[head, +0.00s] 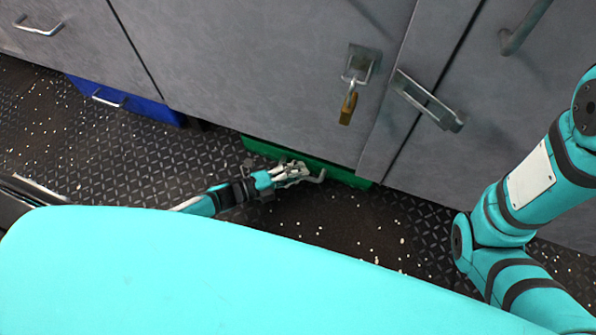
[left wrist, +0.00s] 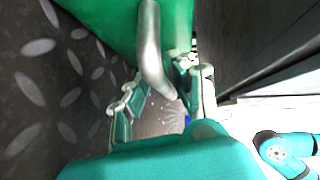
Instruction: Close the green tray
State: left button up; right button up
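The green tray (head: 352,178) sits low under the grey cabinet, just above the deck, and shows as a narrow green strip; how far it sticks out is hard to tell. Its metal handle (head: 319,178) is at my left gripper (head: 300,172). In the left wrist view the green tray (left wrist: 100,22) fills the top, and the handle (left wrist: 150,50) reaches down between the parted fingers of my left gripper (left wrist: 163,82). The fingers look open around the handle; contact is unclear. My right arm shows at the right of the head view, its gripper out of view.
A blue tray (head: 125,100) with a handle is under the cabinet at the left. Above the green tray is a grey cabinet door (head: 250,60) with a brass padlock (head: 348,107) and bar handles. The dark riveted deck (head: 140,160) has small pale specks and looks otherwise clear.

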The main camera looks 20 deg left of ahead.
pick_arm(q)
jog(key=shift+r, duration=0.15)
jog(key=v, duration=1.2)
dwell(0.3)
